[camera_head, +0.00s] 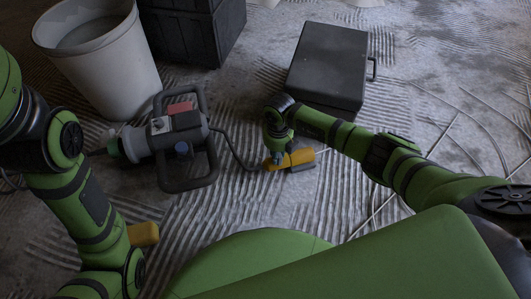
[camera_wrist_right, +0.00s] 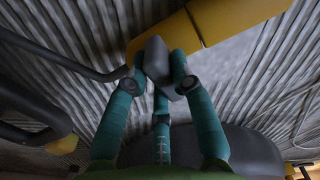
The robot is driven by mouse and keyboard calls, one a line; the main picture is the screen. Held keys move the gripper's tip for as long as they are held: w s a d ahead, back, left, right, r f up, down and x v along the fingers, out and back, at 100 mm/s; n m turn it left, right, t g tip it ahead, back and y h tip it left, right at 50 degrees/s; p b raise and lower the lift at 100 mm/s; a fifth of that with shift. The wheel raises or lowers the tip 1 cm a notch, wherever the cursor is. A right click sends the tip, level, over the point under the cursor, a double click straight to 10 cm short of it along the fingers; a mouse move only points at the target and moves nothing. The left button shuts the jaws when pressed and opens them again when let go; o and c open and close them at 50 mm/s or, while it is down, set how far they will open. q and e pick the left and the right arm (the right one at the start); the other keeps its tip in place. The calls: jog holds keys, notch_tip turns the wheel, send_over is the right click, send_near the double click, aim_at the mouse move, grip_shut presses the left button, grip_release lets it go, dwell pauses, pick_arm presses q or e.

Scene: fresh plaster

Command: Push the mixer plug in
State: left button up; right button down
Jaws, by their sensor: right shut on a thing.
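The mixer (camera_head: 184,122) lies on the floor, grey with a black tubular frame. Its black cable (camera_head: 233,151) runs right to the plug, a small yellow and grey piece (camera_wrist_right: 156,58) in the right wrist view. My right gripper (camera_head: 278,149) is shut on the plug; its teal fingers sit around the grey part. A larger yellow block (camera_head: 302,157), apparently the socket, lies right beside it; the block also shows in the right wrist view (camera_wrist_right: 215,22). My left gripper is out of view.
A white bucket (camera_head: 105,78) and a black crate (camera_head: 188,38) stand at the back left. A dark case (camera_head: 328,62) lies behind my right gripper. A yellow object (camera_head: 143,234) shows beside my left arm. Ridged floor in front of the plug is clear.

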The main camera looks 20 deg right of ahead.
jog(key=shift+d, duration=0.3)
jog(key=c, duration=1)
grip_release()
jog(key=shift+s+d, duration=0.1)
jog(key=shift+c, duration=0.2)
jog(key=shift+r, duration=0.25)
notch_tip(320, 180, up, 12)
jog(key=shift+f, duration=0.25)
